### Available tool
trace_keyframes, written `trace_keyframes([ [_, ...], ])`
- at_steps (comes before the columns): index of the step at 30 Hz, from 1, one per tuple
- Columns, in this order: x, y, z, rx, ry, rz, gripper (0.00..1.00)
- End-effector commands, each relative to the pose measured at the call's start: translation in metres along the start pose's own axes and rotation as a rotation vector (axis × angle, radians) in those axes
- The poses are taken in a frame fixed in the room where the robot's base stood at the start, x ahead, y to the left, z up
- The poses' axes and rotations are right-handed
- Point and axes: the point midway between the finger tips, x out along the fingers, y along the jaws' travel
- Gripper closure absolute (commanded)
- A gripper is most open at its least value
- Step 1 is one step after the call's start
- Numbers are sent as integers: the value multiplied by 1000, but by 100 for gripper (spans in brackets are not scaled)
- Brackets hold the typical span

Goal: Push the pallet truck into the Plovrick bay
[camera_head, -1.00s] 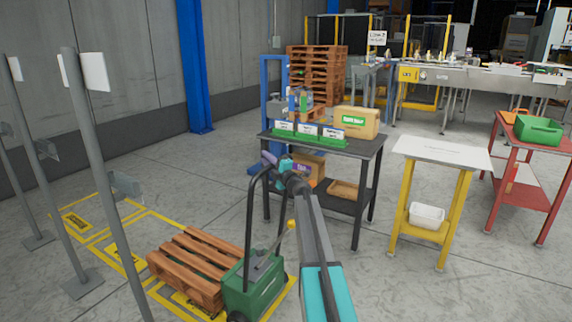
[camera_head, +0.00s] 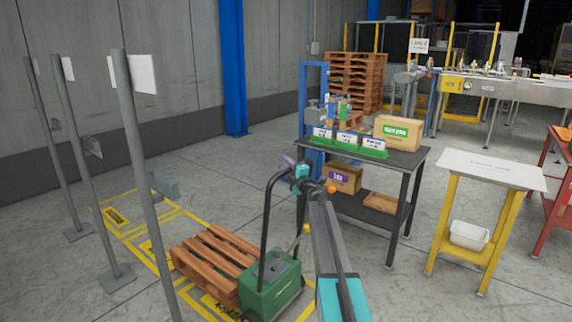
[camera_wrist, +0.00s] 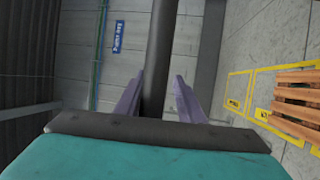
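The green pallet truck (camera_head: 268,290) stands at the lower middle of the head view, a wooden pallet (camera_head: 215,258) on its left side. Its black upright handle (camera_head: 266,215) rises to my gripper (camera_head: 291,161). Yellow-outlined floor bays (camera_head: 137,232) lie left of the truck, and the pallet overlaps the nearest outline. Which bay is Plovrick I cannot read.
Grey sign posts (camera_head: 148,200) stand along the bays' left side. A dark table (camera_head: 410,165) with boxes is close right of my arm, with a yellow-legged stand (camera_head: 490,172) beyond it. A blue wall sign (camera_wrist: 118,36) shows in the wrist view, its text unclear.

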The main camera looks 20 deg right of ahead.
Motion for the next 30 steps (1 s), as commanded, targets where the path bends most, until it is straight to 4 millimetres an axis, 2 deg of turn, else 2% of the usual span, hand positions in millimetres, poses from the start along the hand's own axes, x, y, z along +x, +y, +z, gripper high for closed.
trace_keyframes([
  [11,0,5,3,1,-4,5,61],
  [16,-7,6,3,1,-5,6,61],
  [30,-51,5,2,1,-5,5,61],
])
